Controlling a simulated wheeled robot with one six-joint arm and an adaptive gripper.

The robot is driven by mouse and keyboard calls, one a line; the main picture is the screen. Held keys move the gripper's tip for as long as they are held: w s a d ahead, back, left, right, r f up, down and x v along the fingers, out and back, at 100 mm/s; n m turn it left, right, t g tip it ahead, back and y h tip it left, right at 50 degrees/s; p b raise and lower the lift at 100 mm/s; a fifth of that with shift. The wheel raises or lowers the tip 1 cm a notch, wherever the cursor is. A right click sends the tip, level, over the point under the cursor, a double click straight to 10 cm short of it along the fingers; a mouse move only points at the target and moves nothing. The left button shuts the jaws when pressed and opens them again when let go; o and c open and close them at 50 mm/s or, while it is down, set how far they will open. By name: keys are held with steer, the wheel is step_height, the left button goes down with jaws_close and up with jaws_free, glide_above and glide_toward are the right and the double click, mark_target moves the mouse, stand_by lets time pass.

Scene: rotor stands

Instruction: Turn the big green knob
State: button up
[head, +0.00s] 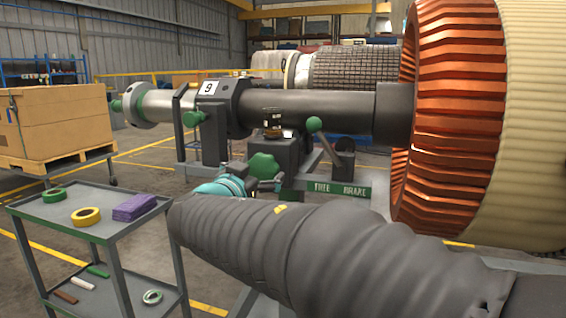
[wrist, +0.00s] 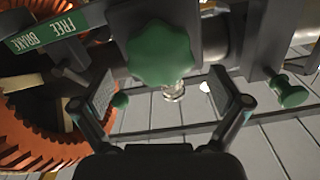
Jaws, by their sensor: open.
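The big green knob (head: 263,167) is a lobed star shape on the front of a dark block under the shaft in the head view. It fills the upper middle of the wrist view (wrist: 160,53). My gripper (wrist: 168,88) is open and empty, with one finger on each side and slightly below the knob in the wrist view. I see no contact between fingers and knob. In the head view my gripper (head: 268,184) is close to the knob, partly hidden by my wrist and sleeved arm.
A green ball-ended lever (head: 314,124) stands right of the knob, above a FREE BRAKE plate (head: 338,189). A smaller green knob (head: 193,118) is to the left. A tool cart (head: 84,232) with tape rolls stands front left. The copper rotor (head: 455,110) is at the right.

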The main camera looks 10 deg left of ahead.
mark_target(261, 169)
steer(key=shift+w+d+p, duration=0.2)
steer(key=shift+w+p, duration=0.1)
steer(key=shift+w, duration=1.75)
steer(key=c, duration=1.2)
